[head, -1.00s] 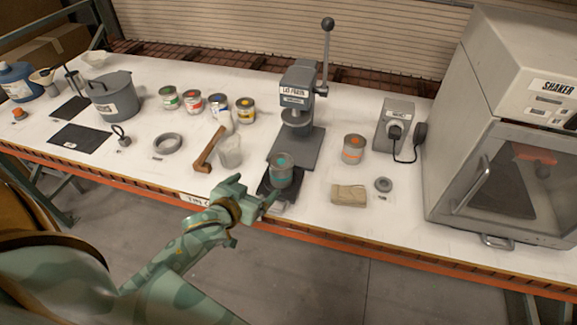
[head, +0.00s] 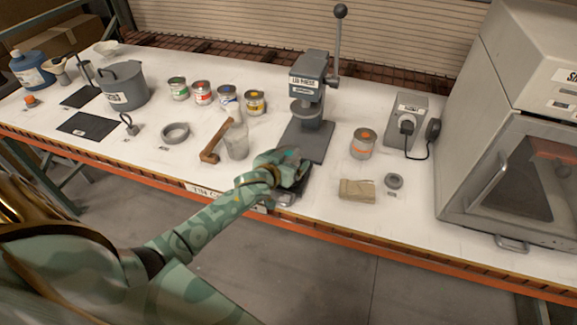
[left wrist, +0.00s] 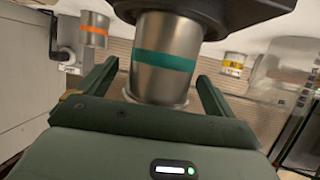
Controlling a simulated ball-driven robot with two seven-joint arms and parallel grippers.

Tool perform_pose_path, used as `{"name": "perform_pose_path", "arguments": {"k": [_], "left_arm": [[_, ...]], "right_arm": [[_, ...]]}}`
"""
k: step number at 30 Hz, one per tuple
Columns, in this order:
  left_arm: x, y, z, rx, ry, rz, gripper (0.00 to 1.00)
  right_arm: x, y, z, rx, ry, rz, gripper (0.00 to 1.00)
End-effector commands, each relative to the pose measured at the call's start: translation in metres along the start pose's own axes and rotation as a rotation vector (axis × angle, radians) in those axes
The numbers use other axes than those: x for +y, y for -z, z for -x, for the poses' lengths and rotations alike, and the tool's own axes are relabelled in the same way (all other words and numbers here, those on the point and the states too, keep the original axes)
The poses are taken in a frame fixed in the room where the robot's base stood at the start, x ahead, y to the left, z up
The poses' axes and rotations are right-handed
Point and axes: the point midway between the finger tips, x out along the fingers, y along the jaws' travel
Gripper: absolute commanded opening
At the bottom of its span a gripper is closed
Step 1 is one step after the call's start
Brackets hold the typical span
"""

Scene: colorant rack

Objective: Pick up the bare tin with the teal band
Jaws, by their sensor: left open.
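The bare tin with the teal band (left wrist: 165,62) stands on a dark flat stand (left wrist: 205,10), which shows at the top of the left wrist view. That view appears upside down. My left gripper (left wrist: 155,88) is open, with one finger on each side of the tin. Gaps show between the fingers and the metal. In the head view, my left gripper (head: 291,170) covers most of the tin at the table's front edge, in front of the press. My right gripper is not in view.
The lever press (head: 308,100) stands just behind. An orange-banded tin (head: 363,145), a folded tan cloth (head: 357,190) and a grey ring (head: 394,181) are to the right. A clear cup (head: 237,142) and wooden-handled tool (head: 215,141) are to the left.

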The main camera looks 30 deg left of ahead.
Motion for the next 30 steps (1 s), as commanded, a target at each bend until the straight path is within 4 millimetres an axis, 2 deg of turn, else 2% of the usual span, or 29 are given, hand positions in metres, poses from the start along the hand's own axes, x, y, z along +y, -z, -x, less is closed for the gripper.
{"name": "perform_pose_path", "arguments": {"k": [3,10,16,17,18,30], "left_arm": [[-0.0005,-0.0011,-0.0120,-0.001,0.001,-0.001,0.91],[-0.0002,0.0000,-0.0128,0.000,0.000,-0.001,0.91],[-0.0002,-0.0002,-0.0126,-0.001,0.000,-0.001,0.36],[-0.0002,-0.0002,-0.0126,-0.001,0.000,-0.001,0.36],[-0.0001,0.0006,-0.0127,0.001,0.000,-0.001,0.31],[-0.0002,0.0035,-0.0113,0.001,0.000,0.000,0.31]], "right_arm": [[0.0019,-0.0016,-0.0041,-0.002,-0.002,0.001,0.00],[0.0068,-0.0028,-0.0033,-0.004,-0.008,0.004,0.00],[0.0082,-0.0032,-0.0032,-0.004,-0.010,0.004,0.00],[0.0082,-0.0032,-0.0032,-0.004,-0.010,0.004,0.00],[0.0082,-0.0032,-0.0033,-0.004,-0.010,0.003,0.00],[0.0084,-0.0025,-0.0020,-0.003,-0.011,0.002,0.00]]}}
